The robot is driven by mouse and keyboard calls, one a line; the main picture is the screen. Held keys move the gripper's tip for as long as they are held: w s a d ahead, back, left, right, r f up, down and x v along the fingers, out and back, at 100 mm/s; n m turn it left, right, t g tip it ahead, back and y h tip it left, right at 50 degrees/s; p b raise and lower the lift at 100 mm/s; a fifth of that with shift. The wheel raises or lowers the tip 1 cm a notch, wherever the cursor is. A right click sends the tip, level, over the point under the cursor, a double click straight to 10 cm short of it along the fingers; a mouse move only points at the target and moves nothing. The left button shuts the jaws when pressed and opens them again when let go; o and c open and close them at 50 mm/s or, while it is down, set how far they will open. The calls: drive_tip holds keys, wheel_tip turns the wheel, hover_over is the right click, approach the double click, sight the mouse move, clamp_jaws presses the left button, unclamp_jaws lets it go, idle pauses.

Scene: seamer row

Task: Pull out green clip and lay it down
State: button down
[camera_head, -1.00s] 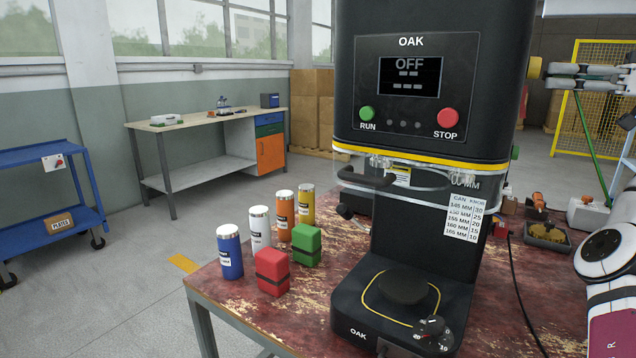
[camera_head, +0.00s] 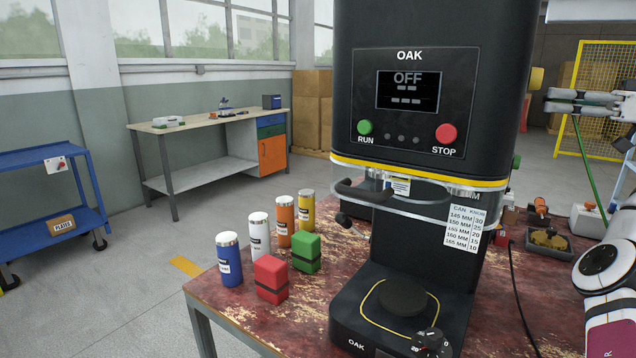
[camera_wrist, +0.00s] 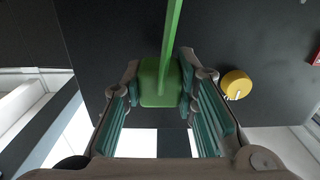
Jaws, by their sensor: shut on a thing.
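The green clip (camera_wrist: 158,88) shows in the wrist view as a green block between my two finger pads, with a long narrow green stem (camera_wrist: 173,25) running up the picture. My gripper (camera_wrist: 160,95) is shut on the block. In the head view my gripper (camera_head: 562,100) is at the right edge, beside the black seamer (camera_head: 350,95), with its fingers pointing left. A thin green strip (camera_head: 590,160) slants down below it. The clip's block is hidden by the fingers there. Whether the clip touches the machine cannot be told.
A yellow knob (camera_head: 537,79) sits on the seamer's side near my fingers; it also shows in the wrist view (camera_wrist: 236,84). Several coloured cans, a red block (camera_head: 270,279) and a green block (camera_head: 306,252) stand on the worn red table (camera_head: 215,298). A tray (camera_head: 549,243) lies at right.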

wheel_tip(320, 180, up, 7)
drive_tip(key=s+p, duration=0.2)
drive_tip(key=p, duration=0.4)
drive_tip(key=shift+s+r, duration=0.15)
drive_tip(key=shift+s, duration=0.15)
